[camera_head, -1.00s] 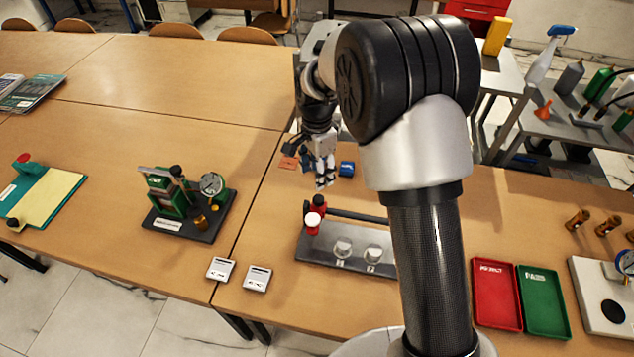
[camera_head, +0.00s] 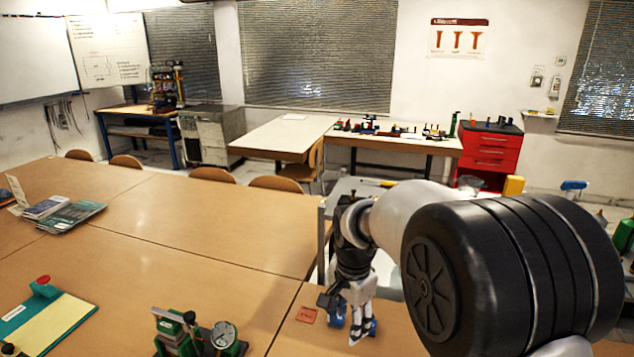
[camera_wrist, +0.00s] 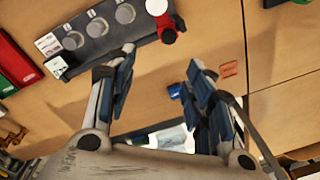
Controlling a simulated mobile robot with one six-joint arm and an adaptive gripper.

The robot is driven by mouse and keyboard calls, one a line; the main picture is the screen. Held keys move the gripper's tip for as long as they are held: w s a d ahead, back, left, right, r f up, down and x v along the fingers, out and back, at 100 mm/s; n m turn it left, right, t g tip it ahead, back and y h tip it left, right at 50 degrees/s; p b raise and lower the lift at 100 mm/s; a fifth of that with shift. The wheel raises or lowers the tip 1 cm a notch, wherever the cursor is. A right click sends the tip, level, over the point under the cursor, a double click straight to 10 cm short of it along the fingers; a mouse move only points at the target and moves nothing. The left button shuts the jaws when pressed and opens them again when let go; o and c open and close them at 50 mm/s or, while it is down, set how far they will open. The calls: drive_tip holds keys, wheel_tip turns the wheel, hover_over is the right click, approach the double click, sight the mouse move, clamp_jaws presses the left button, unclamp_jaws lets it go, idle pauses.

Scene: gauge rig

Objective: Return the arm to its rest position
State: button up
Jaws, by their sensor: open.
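My gripper (camera_head: 361,325) hangs fingers-down over the wooden table (camera_head: 195,215) in the head view, near its seam. In the wrist view my gripper (camera_wrist: 160,72) shows its two blue-padded fingers spread apart with nothing between them. Part of my arm fills the right side of the head view and hides the table behind it.
A red tag (camera_head: 306,314) and a blue object (camera_head: 338,314) lie close to my gripper. A green gauge rig (camera_head: 185,335) stands to the left. The wrist view shows a grey rack (camera_wrist: 100,35) and a red tray (camera_wrist: 15,62).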

drive_tip(key=s+d+r+n+t, duration=0.2)
drive_tip(key=s+d+r+n, duration=0.25)
drive_tip(key=s+r, duration=0.7)
drive_tip(key=s+d+n+t, duration=0.1)
drive_tip(key=s+n, duration=0.5)
drive_tip(key=s, duration=1)
drive_tip(key=shift+d+f+t, duration=0.15)
drive_tip(key=shift+d+t, duration=0.25)
drive_tip(key=shift+d, duration=0.45)
